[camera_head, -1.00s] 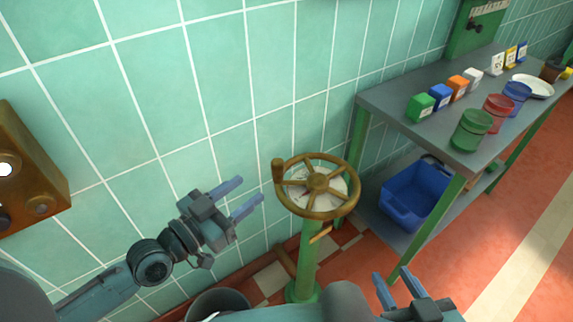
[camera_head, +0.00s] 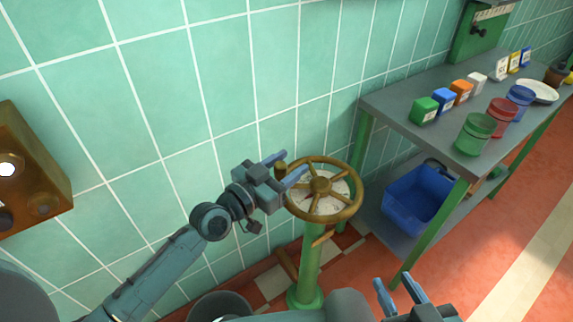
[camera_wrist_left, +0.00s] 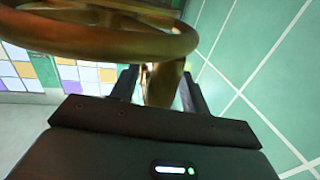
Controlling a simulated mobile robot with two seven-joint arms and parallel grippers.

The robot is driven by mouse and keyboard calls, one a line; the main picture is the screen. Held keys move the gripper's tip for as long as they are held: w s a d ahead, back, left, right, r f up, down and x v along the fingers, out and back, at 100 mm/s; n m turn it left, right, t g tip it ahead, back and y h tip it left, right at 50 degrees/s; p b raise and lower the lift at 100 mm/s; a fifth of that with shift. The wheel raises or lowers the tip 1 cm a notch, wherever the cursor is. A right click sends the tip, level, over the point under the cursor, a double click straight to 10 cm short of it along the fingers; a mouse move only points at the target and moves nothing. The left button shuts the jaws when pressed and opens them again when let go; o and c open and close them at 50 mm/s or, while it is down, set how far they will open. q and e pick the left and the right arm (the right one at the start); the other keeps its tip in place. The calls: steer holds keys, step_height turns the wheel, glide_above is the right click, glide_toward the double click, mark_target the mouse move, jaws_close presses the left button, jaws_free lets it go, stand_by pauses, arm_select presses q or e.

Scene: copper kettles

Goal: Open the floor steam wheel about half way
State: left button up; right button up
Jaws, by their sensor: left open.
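The brass steam wheel (camera_head: 322,187) lies nearly flat on top of a green floor post (camera_head: 309,262), with a pale dial plate under its spokes. Its knob handle (camera_head: 281,172) stands on the left side of the rim. My left gripper (camera_head: 291,165) is open at that handle, one finger on each side of it. In the left wrist view the handle (camera_wrist_left: 163,82) shows between the two fingers (camera_wrist_left: 158,88), with the wheel rim (camera_wrist_left: 90,38) above and to the left; contact cannot be told. My right gripper (camera_head: 396,292) is at the bottom edge, fingers apart and empty, away from the wheel.
A grey table (camera_head: 400,115) with several small boxes and cans stands to the right, a blue bin (camera_head: 420,198) on its lower shelf. The tiled wall is close behind the wheel. A brass box (camera_head: 35,170) is at the left, a dark bucket (camera_head: 218,307) on the floor.

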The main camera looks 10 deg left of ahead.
arm_select(q)
jaws_close()
stand_by(0.3)
arm_select(e)
steer(key=shift+r, duration=0.15)
